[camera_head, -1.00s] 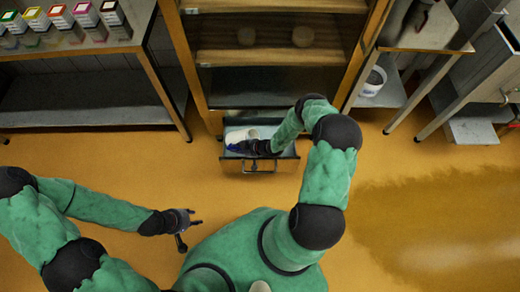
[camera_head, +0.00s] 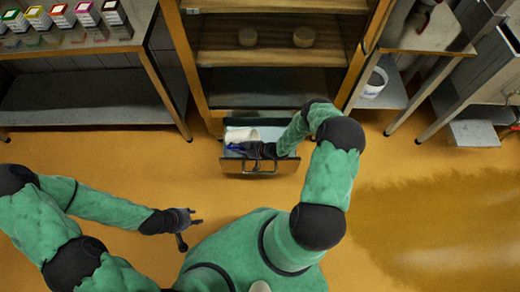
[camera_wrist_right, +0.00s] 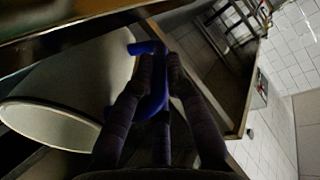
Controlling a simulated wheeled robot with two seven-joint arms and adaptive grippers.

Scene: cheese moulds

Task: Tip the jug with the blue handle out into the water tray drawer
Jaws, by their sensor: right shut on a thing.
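The white jug (camera_head: 241,134) lies tilted over the open water tray drawer (camera_head: 281,164) below the wooden cabinet. Its blue handle (camera_head: 234,147) faces the front of the drawer. My right gripper (camera_head: 246,150) is shut on the handle. In the right wrist view the jug (camera_wrist_right: 62,88) lies on its side at the left, and the blue handle (camera_wrist_right: 152,100) sits between the fingers. Whether liquid is leaving the jug cannot be seen. My left gripper (camera_head: 192,222) hangs over the floor away from the drawer, its fingers apart and empty.
A metal table with coloured boxes (camera_head: 62,16) stands at the left. The floor in front is clear.

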